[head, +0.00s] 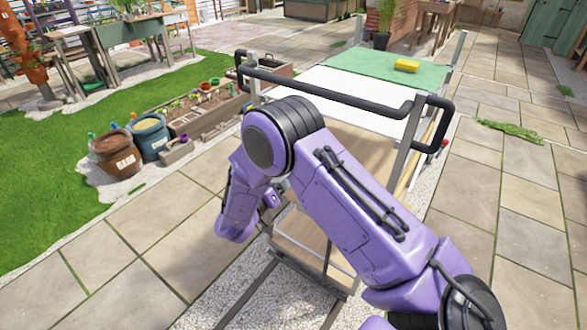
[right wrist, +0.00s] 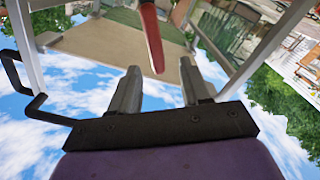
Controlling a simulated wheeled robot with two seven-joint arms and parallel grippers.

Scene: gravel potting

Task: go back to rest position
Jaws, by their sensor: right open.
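My right arm, purple, reaches in from the lower right of the head view and bends sharply at the front of a trolley (head: 330,92). Its hand is mostly hidden behind the arm there. In the right wrist view my right gripper (right wrist: 161,70) is open, its two grey fingers apart. A red, elongated thing (right wrist: 152,35) shows in line with the gap between the fingers; I cannot tell how near it is, and nothing grips it. The wrist view is upside down, with sky at the bottom. My left gripper is not in view.
Paving to the right is largely clear.

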